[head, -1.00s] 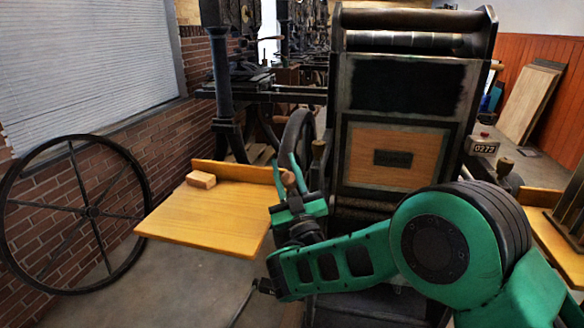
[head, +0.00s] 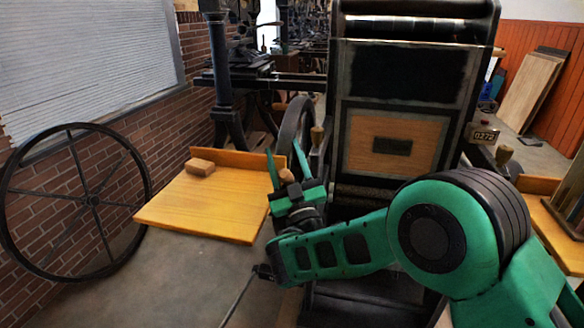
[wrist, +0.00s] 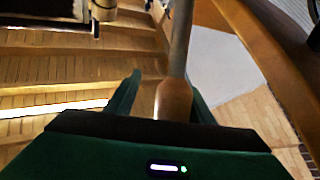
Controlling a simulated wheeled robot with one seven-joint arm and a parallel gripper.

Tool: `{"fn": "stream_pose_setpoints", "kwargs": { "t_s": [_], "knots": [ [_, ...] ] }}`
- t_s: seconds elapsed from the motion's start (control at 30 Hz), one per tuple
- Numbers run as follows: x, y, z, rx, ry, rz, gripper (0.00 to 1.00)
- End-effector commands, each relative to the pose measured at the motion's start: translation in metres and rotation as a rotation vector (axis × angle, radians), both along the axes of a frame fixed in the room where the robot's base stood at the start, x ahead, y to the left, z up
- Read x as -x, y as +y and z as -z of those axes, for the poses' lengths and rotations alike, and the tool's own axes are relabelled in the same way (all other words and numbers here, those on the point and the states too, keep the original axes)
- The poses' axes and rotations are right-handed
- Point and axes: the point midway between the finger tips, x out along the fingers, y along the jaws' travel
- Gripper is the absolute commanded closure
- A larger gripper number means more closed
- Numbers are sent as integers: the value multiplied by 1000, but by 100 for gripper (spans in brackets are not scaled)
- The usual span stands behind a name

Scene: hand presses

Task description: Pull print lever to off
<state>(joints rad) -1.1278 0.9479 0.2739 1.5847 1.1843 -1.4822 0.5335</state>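A lever with a rounded wooden handle (wrist: 173,101) and a grey metal rod shows in the wrist view. I take it to be the print lever. The handle end also shows in the head view (head: 286,175), at the left side of the dark press (head: 340,110). My gripper (head: 284,160) is open, its green fingers on either side of the handle. In the wrist view my gripper (wrist: 165,84) has a clear gap between its left finger and the handle. The right finger is partly hidden behind the handle, and I cannot tell whether it touches.
A wooden feed table (head: 200,210) with a small wood block (head: 200,167) lies left of my gripper. A large spoked wheel (head: 93,200) stands at the far left. A number 0272 counter (head: 484,135) is at right.

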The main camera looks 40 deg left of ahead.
Motion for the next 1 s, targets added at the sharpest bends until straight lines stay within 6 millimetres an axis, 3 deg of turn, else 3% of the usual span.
{"fn": "stream_pose_setpoints", "kwargs": {
  "t_s": [0.67,1.0],
  "knots": [
    [16,-30,27,8,5,1,54],
    [30,-57,42,3,4,2,54]
  ]
}}
